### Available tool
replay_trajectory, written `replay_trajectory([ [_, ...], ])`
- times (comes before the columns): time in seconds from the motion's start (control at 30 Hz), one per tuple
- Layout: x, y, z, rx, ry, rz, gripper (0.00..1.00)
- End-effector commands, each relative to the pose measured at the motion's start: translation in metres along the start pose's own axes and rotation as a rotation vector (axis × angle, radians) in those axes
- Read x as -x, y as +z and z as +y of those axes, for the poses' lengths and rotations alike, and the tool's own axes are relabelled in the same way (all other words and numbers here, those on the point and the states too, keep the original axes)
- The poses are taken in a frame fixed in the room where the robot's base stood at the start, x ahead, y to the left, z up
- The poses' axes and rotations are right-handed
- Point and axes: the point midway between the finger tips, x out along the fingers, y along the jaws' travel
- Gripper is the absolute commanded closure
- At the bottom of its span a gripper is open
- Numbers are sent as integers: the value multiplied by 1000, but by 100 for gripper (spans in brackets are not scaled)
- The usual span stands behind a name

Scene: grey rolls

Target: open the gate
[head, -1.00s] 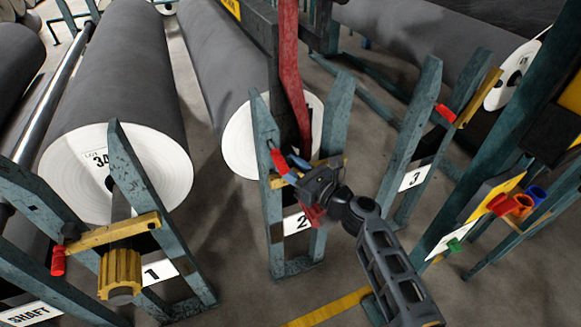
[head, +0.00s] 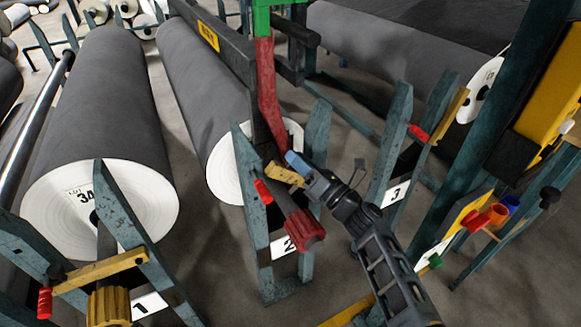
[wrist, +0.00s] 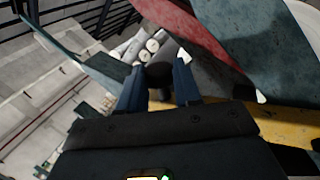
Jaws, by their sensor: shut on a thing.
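The gate at stand 2 is a short yellow bar (head: 285,174), now angled across the stand between its two teal posts. Its yellow surface also shows at the right of the wrist view (wrist: 288,122). My gripper (head: 297,162) is at the bar, its blue fingers shut on a dark knob-like part (wrist: 160,75) that appears to belong to the gate. The join between knob and bar is hidden. A red handle (head: 263,191) sits on the left post. A shaft end with a red ribbed knob (head: 298,228) shows below the bar.
A red upright arm (head: 267,95) stands just behind the gate, close to my gripper. The white-ended grey roll (head: 225,175) lies behind stand 2. Stand 1's yellow bar (head: 100,270) lies across its posts. Stand 3 (head: 392,160) is close on the right.

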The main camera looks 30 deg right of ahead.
Motion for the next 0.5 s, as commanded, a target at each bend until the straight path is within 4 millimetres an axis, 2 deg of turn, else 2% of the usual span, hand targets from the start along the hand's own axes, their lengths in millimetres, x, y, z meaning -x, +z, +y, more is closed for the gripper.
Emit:
replay_trajectory([
  [0.2,2,11,-4,-67,-1,-27,100],
  [0.5,3,14,-6,-89,-2,-36,100],
])
